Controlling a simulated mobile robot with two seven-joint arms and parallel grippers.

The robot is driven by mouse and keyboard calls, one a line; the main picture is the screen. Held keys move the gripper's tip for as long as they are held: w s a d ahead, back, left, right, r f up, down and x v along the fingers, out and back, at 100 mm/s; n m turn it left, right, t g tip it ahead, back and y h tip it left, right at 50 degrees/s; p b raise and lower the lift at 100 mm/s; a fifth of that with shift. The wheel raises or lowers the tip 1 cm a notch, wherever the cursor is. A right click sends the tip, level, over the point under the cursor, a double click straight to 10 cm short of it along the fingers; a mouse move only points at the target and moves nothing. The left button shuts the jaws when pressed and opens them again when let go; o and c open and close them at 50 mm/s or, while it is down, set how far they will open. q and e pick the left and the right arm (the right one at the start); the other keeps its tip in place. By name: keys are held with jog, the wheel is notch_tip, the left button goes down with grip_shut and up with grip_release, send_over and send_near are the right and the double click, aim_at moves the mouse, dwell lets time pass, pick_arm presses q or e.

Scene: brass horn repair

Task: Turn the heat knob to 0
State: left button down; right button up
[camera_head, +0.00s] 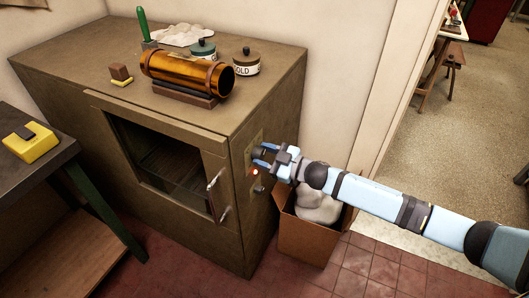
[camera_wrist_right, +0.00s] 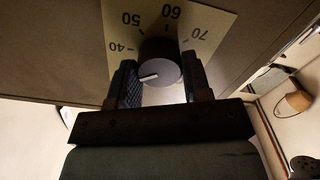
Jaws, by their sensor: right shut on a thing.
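The heat knob (camera_wrist_right: 160,62) is a round dark grey knob with a white pointer line, on a pale dial plate (camera_wrist_right: 215,28) with 40, 50, 60 and 70 legible. The pointer is directed left and slightly down in the right wrist view, just below the 40; the marks there are hidden by a finger. My right gripper (camera_wrist_right: 160,85) is shut on the knob, one finger on each side. In the head view my right gripper (camera_head: 263,155) is at the right side of the brown oven cabinet (camera_head: 235,205), hiding the knob. My left gripper is out of view.
A red light (camera_head: 255,171) and a small dark fitting (camera_head: 259,189) are below the gripper. A cardboard box (camera_head: 300,238) with a whitish bundle stands under my right arm. The oven door handle (camera_head: 212,192) is on the front. An amber cylinder (camera_head: 188,72) lies on top.

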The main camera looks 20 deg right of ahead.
jog(key=n, duration=0.3)
jog(key=shift+n, duration=0.4)
jog(key=n, duration=0.5)
jog(key=shift+s+a+f, duration=0.1)
jog(key=shift+f, duration=0.05)
jog(key=shift+n, duration=1.1)
jog(key=o, duration=0.8)
jog(key=shift+o, duration=0.5)
